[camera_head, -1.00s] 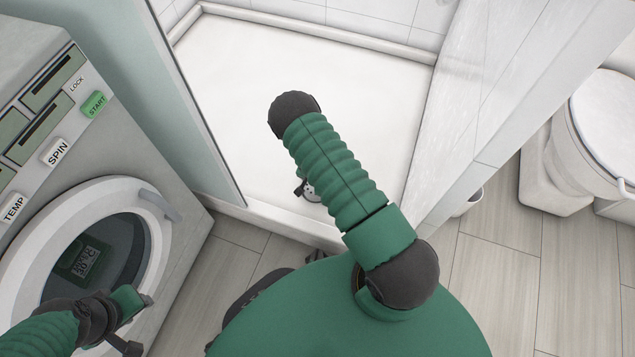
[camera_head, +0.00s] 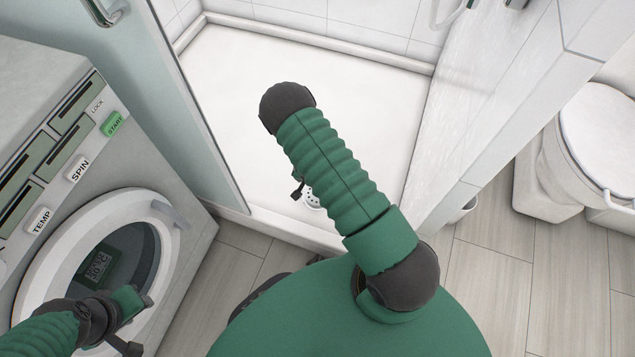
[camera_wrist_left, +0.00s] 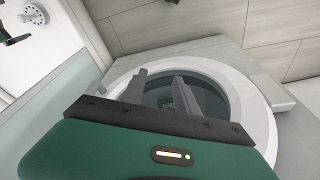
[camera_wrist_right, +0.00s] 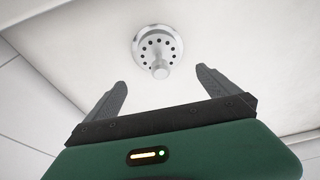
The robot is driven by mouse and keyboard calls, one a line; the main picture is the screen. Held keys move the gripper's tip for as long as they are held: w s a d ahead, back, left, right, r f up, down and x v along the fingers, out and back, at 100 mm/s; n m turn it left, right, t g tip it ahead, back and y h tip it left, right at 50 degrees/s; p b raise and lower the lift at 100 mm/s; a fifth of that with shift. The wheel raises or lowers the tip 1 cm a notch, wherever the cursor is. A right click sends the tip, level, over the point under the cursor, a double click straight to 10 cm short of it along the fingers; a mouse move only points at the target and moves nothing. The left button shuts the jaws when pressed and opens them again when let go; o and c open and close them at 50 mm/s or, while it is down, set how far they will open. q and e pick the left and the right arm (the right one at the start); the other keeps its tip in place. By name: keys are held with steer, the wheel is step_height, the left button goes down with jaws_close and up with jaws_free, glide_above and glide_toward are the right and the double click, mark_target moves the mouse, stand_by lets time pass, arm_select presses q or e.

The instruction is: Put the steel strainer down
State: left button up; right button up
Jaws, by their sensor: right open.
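The steel strainer (camera_wrist_right: 157,50) is a round perforated disc with a central knob. It rests on the white shower floor, knob up, and shows near the front edge in the head view (camera_head: 313,198), partly behind my right arm. It also shows in the left wrist view (camera_wrist_left: 33,14). My right gripper (camera_wrist_right: 160,79) is open and empty, its fingers apart, with the strainer beyond the gap between them. In the head view my right arm hides most of that gripper. My left gripper (camera_wrist_left: 160,74) is open and empty in front of the washing machine door.
The washing machine (camera_head: 185,185) stands at the left, beside a glass panel (camera_head: 190,110). The shower tray (camera_head: 370,100) has a raised front edge and is otherwise clear. A wall stub (camera_head: 470,110) and a toilet (camera_head: 600,130) are at the right.

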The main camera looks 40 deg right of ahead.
steer(key=a+r+n+y, duration=0.1)
steer(key=a+r+n, duration=0.3)
steer(key=r, duration=0.5)
steer(key=a+r+n+y, duration=0.1)
steer(key=a+r, duration=0.4)
steer(key=r, duration=0.5)
arm_select(q)
steer(key=shift+r+p, duration=0.3)
steer(key=shift+r, duration=0.4)
arm_select(e)
steer(key=s+a+r+n, duration=0.3)
steer(key=s+r, duration=0.1)
steer(key=r, duration=0.2)
steer(key=s+a+r+n+t, duration=0.1)
steer(key=s+a+r+n, duration=0.3)
steer(key=r, duration=0.2)
steer(key=shift+s+a+r+n+y, duration=0.2)
steer(key=shift+s+r+n+y, duration=0.1)
steer(key=shift+y, duration=0.1)
